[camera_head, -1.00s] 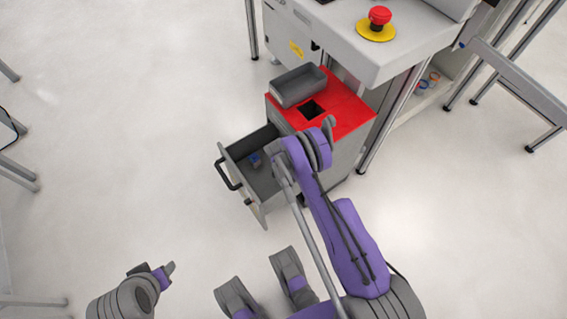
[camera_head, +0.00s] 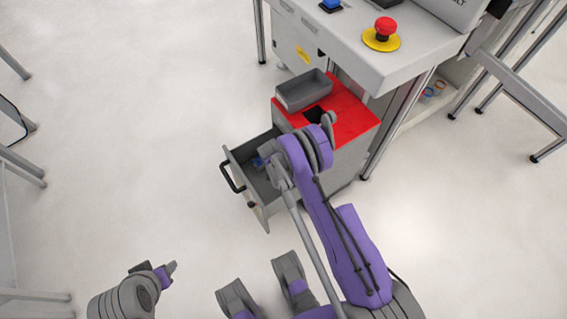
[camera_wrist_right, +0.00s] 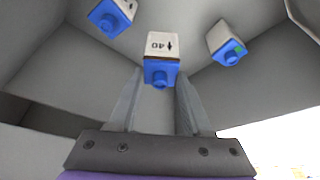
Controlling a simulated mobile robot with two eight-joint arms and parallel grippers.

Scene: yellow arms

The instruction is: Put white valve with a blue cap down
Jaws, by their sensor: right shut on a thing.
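The white valve with a blue cap (camera_wrist_right: 162,50), marked 40, is between the fingertips of my right gripper (camera_wrist_right: 159,88) in the right wrist view. The gripper is shut on it, with the blue cap toward the fingers. In the head view my right arm hides this gripper over the open drawer (camera_head: 238,193). Two similar blue-capped valves lie in the drawer, one at upper left (camera_wrist_right: 110,17) and one at right (camera_wrist_right: 228,43). My left gripper (camera_head: 163,271) is away at lower left, with its finger opening unclear.
The drawer belongs to a grey cabinet with a red top (camera_head: 352,119), which bears a grey tray (camera_head: 304,90) and has a square dark hole. A table with a red emergency button (camera_head: 385,28) stands behind.

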